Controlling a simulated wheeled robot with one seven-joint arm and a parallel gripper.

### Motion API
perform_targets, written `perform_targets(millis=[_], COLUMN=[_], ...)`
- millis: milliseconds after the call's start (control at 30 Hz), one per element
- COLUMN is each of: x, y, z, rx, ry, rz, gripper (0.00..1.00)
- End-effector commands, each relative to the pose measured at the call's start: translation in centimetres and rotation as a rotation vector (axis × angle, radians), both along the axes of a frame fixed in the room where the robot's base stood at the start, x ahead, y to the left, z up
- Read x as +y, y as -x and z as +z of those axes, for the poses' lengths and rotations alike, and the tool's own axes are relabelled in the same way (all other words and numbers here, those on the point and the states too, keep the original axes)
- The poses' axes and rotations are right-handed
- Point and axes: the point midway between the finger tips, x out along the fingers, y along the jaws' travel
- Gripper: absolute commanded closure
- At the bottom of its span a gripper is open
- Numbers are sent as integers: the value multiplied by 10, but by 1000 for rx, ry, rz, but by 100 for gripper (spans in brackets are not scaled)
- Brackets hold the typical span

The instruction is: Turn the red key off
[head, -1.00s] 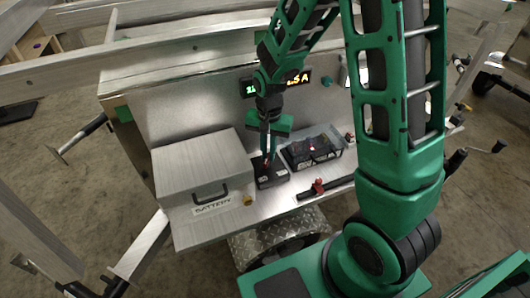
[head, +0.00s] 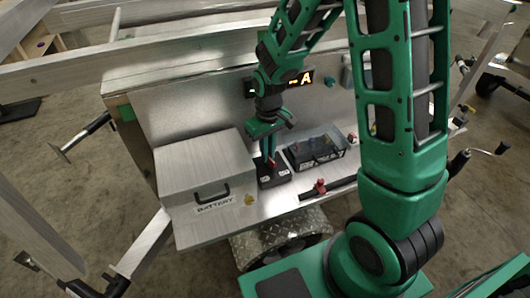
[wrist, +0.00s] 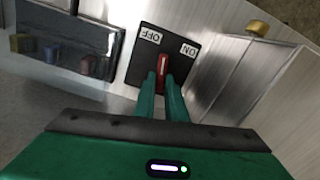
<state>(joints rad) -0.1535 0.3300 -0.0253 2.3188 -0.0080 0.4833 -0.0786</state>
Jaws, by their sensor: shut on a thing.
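The red key (wrist: 163,64) stands on a black switch plate (wrist: 181,73) with white OFF and ON labels, upside down in the wrist view. OFF is at the upper left and ON at the upper right; the key's far end points between them. My gripper (wrist: 163,77) is shut on the key, one green finger on each side. In the head view my gripper (head: 269,160) reaches down to the black switch plate (head: 274,178), between the battery box and a clear-covered box. The fingers partly hide the key there.
The metal battery box (head: 205,172) stands close on the left. The clear-covered box (head: 315,150) is close on the right. A black bar with a red clamp (head: 320,186) lies in front. An upright metal panel (head: 190,110) with a lit display (head: 300,79) rises behind.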

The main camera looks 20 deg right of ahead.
Motion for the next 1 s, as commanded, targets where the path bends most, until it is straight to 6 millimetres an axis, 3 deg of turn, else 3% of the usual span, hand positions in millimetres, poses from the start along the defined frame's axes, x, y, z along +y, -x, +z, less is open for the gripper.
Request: perform_targets(millis=[500, 1000], x=[5, 6], y=[-4, -3], z=[2, 3], rx=[-16, -16], ry=[0, 2], rz=[428, 585], gripper=[100, 100])
